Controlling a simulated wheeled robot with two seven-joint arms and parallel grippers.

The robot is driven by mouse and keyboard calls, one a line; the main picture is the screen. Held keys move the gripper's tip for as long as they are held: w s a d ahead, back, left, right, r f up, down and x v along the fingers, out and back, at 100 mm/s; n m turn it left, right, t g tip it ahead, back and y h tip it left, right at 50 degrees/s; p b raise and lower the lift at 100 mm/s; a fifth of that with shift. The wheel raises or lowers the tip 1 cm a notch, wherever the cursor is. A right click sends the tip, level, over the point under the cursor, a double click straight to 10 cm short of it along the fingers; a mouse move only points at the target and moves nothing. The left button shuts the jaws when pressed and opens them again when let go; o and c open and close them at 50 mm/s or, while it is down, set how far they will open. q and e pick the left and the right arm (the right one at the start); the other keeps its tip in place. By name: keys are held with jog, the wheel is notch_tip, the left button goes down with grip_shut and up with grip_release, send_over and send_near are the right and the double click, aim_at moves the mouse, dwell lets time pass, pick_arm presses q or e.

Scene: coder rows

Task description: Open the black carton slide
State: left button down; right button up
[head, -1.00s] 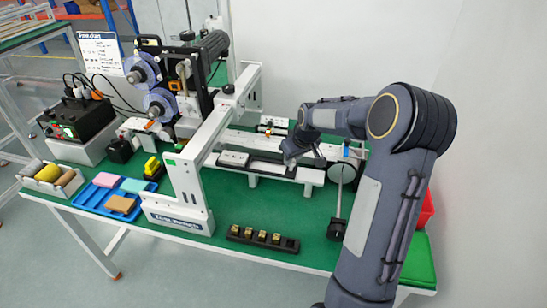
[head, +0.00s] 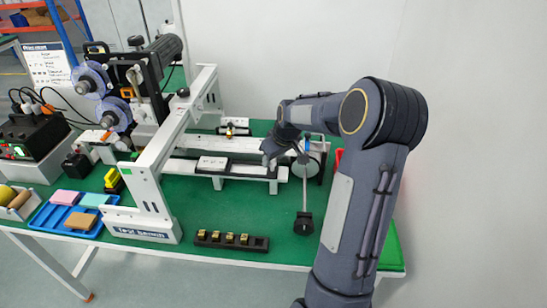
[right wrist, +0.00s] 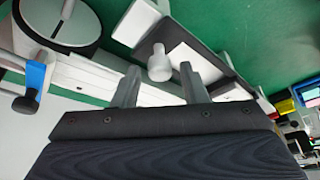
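The black carton slide (head: 246,168) is a dark strip along the white rail at the middle of the bench. In the right wrist view, the dark strip (right wrist: 203,48) runs diagonally behind a pale round knob (right wrist: 158,65). My right gripper (head: 268,155) is low over the right part of the slide in the head view and hides part of it. In the right wrist view, its two fingers (right wrist: 160,85) are apart, with the knob showing in the gap between their tips. I cannot tell whether they touch it. My left gripper is not in view.
A white upright frame (head: 150,185) stands left of the slide, beside a motor unit with blue reels (head: 92,82). A black holder (head: 232,241) sits in front. Green bench is clear between them.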

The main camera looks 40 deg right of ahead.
jog(key=shift+o, duration=0.4)
jog(key=shift+r, duration=0.15)
jog(key=v, duration=0.7)
jog(key=shift+r, duration=0.3)
jog(key=shift+s, duration=0.15)
jog(key=s+a+r+t+y, duration=0.1)
jog(key=s+a+r, duration=0.1)
jog(key=s+a, duration=0.5)
jog(key=s+a+r+y, duration=0.1)
jog(key=s+a+r, duration=0.15)
jog(key=a, duration=0.75)
jog(key=s+a+f+y, duration=0.2)
jog(key=s+a+f, duration=0.3)
jog(key=s+a, duration=0.5)
jog(key=shift+s+a+m, duration=0.3)
jog(key=shift+s+m, duration=0.1)
jog(key=shift+s, duration=0.3)
